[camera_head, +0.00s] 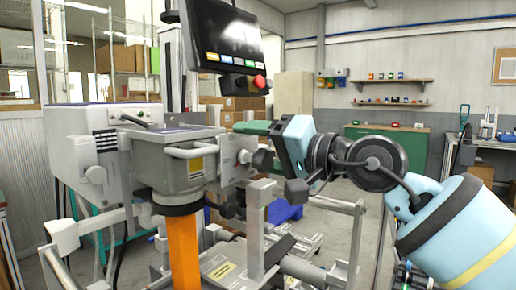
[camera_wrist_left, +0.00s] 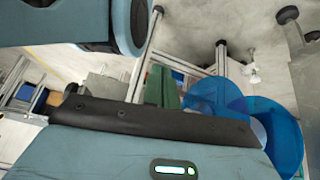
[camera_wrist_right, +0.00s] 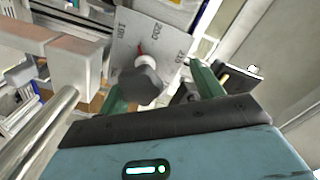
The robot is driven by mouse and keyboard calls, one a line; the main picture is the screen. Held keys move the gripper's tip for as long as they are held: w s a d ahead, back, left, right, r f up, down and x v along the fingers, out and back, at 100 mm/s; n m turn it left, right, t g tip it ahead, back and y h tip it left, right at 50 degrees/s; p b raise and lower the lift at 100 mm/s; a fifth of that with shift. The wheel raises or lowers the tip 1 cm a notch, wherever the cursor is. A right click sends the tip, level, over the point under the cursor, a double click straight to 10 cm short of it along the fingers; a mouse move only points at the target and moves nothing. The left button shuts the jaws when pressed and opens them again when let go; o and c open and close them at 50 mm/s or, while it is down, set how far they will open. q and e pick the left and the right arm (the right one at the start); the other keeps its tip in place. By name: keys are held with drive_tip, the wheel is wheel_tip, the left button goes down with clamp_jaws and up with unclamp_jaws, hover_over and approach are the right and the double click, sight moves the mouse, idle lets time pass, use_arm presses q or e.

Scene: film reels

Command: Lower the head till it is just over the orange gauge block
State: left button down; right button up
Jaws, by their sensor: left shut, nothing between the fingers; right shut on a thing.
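The machine's grey head (camera_head: 168,165) has a black ring (camera_head: 176,206) at its underside. The orange gauge block (camera_head: 184,255) stands upright directly below it. No gap shows between them, but the ring's edge may hide the block's top. My right gripper (camera_head: 256,140) is at the head's right side, shut on a dark knob (camera_wrist_right: 141,86) in front of a plate with scale numbers (camera_wrist_right: 160,40) and a red pointer. My left gripper is outside the head view. In the left wrist view its green fingers (camera_wrist_left: 163,88) are together and empty.
A dark screen panel (camera_head: 226,38) with a red button hangs above the head. Metal frame bars (camera_head: 255,225) stand right of the block. Blue round objects (camera_wrist_left: 270,130) lie near my left gripper. A green cabinet (camera_head: 388,145) and shelves stand at the back.

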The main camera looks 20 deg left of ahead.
drive_tip(key=v, duration=0.8)
drive_tip(key=shift+b, duration=0.3)
drive_tip(key=shift+r, duration=0.1)
